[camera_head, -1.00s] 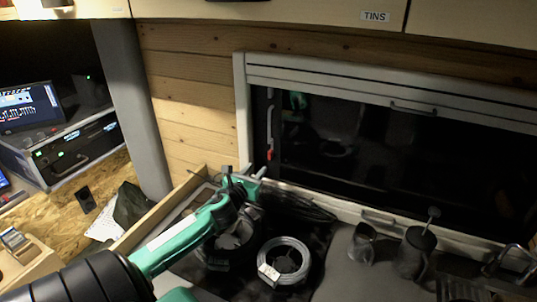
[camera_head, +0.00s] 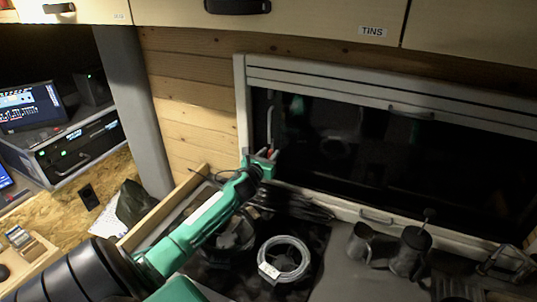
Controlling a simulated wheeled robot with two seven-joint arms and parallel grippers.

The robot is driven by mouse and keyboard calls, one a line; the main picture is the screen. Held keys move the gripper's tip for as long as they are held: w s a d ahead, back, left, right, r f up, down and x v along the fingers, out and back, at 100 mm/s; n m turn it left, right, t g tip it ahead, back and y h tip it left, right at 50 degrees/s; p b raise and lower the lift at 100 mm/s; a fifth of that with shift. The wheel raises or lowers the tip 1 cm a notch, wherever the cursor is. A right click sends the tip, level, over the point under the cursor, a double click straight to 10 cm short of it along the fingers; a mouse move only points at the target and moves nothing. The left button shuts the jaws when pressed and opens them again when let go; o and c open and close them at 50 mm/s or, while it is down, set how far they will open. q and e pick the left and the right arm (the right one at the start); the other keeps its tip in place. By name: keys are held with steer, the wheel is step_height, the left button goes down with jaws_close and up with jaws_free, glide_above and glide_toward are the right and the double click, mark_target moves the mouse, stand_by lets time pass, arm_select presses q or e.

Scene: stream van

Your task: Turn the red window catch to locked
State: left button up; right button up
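The red window catch (camera_head: 269,153) is at the lower left of the dark window (camera_head: 370,150), and only a small red part shows. A grey handle bar (camera_head: 270,124) runs upward above it. My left gripper (camera_head: 262,158) is raised to the catch, its fingers at or right beside the red part. I cannot tell whether the fingers touch it or how far apart they are. The gripper hides the lower part of the catch. My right gripper is not in view.
Below the window lie a coil of pale cable (camera_head: 284,258) and dark cables. A metal jug (camera_head: 361,243) and a lidded pot (camera_head: 410,252) stand on the counter at right. A wooden edge (camera_head: 165,208) runs left of my arm. Cupboards hang above.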

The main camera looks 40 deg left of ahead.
arm_select(q)
steer(key=c, duration=0.7)
jaws_close()
